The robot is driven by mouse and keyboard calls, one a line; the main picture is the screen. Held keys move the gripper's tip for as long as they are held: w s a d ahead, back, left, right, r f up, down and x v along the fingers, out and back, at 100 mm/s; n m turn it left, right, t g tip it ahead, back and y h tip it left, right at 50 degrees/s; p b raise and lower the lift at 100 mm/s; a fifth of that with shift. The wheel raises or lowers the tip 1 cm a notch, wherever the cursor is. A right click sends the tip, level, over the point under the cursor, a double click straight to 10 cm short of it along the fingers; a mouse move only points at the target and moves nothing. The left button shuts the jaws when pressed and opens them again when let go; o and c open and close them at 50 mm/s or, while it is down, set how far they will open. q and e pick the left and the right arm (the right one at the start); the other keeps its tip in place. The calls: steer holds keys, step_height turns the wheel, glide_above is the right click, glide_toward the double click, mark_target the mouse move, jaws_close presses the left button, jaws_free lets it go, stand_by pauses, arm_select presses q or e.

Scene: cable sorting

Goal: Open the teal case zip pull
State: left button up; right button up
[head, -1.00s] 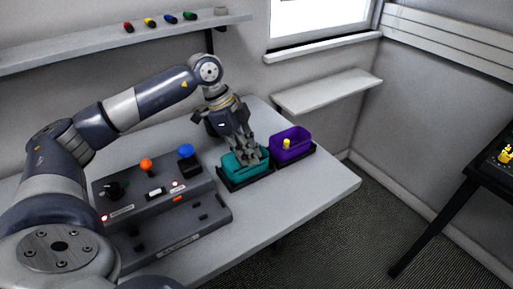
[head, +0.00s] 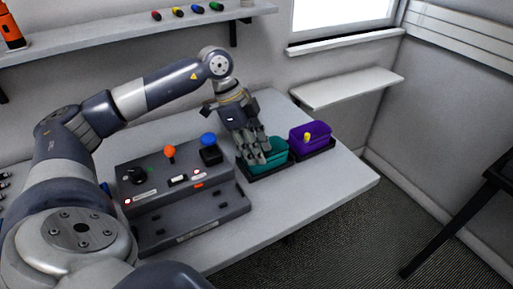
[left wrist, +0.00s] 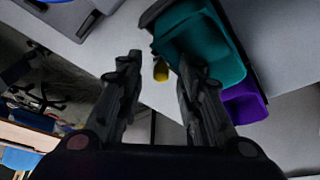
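The teal case (head: 277,149) sits in a dark tray on the table, partly hidden by my left gripper in the head view. It shows at the top of the left wrist view (left wrist: 215,50). A yellow pull (left wrist: 161,70) shows beside the teal case in the left wrist view. My left gripper (head: 262,160) points down at the case's left front side. In the left wrist view, its two fingers (left wrist: 160,68) are apart, with the yellow pull seen between them and visible gaps on both sides. My right gripper is in neither view.
A purple case (head: 310,140) with a yellow pull (head: 307,136) stands just right of the teal case. A grey control box (head: 180,190) with an orange knob (head: 169,151) and a blue knob (head: 208,139) stands left. The table's front right is clear.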

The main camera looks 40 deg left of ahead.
arm_select(q)
steer(key=v, duration=1.2)
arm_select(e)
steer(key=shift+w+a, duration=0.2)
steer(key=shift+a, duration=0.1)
arm_select(q)
steer(key=shift+s+f, duration=0.1)
steer(key=shift+f, duration=0.05)
